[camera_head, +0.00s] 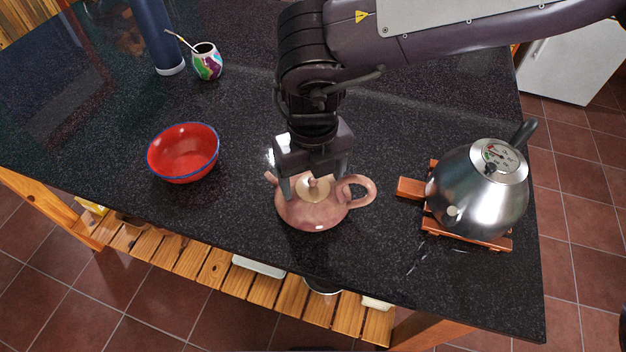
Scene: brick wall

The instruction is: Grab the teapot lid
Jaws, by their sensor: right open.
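A pinkish clay teapot (312,216) stands on the black speckled countertop near its front edge, with its handle to the right and its spout to the left. Its lid (318,190) is a paler tan disc with a small knob, seated on top of the teapot. My right gripper (312,181) points down right above the lid, with its fingers open on either side of the knob. I cannot tell whether a finger touches the lid. The gripper hides the back of the teapot. My left gripper is not in view.
A steel kettle (478,200) with a dial sits on a wooden trivet (411,188) to the right. A red bowl (184,153) stands to the left. A colourful mate cup (207,62) and a blue bottle (158,40) stand at the back left. The counter's front middle is clear.

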